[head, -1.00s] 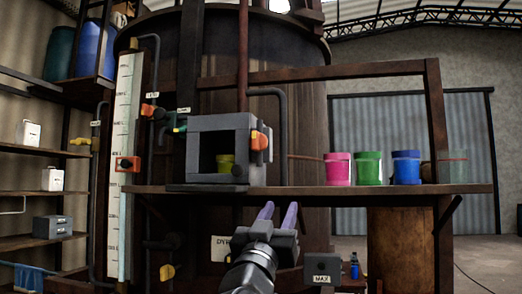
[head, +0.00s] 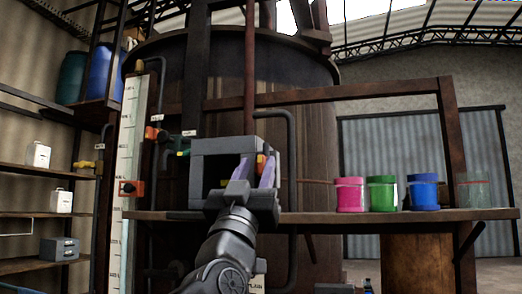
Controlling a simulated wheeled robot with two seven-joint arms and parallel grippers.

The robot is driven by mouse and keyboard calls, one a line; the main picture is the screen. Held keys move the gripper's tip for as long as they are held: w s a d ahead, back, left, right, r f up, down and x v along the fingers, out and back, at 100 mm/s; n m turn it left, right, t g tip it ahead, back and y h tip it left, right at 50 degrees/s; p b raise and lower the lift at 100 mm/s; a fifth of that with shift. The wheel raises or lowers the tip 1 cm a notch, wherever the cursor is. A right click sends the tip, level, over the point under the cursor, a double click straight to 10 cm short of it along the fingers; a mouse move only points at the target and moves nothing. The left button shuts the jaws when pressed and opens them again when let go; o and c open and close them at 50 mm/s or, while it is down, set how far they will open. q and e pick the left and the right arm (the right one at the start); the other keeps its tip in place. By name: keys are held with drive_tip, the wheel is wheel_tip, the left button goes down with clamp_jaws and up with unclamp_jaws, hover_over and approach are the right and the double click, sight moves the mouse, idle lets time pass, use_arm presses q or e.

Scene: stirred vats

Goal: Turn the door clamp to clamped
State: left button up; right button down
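A grey box with a square opening (head: 238,146) stands on the wooden shelf in front of the vat. An orange door clamp (head: 261,163) is on the right side of its front, partly hidden behind my gripper. My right gripper is not in view.
A pink jar (head: 350,195), a green jar (head: 381,194), a blue jar (head: 423,192) and a clear jar (head: 474,190) stand on the shelf (head: 330,216) to the right.

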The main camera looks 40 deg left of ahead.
sight(260, 160)
use_arm(q)
drive_tip(key=p+x, duration=0.1)
drive_tip(key=x, duration=0.3)
drive_tip(key=shift+w+r+p, duration=0.2)
drive_tip(key=shift+p, duration=0.15)
drive_tip(key=shift+c, duration=0.3)
clamp_jaws()
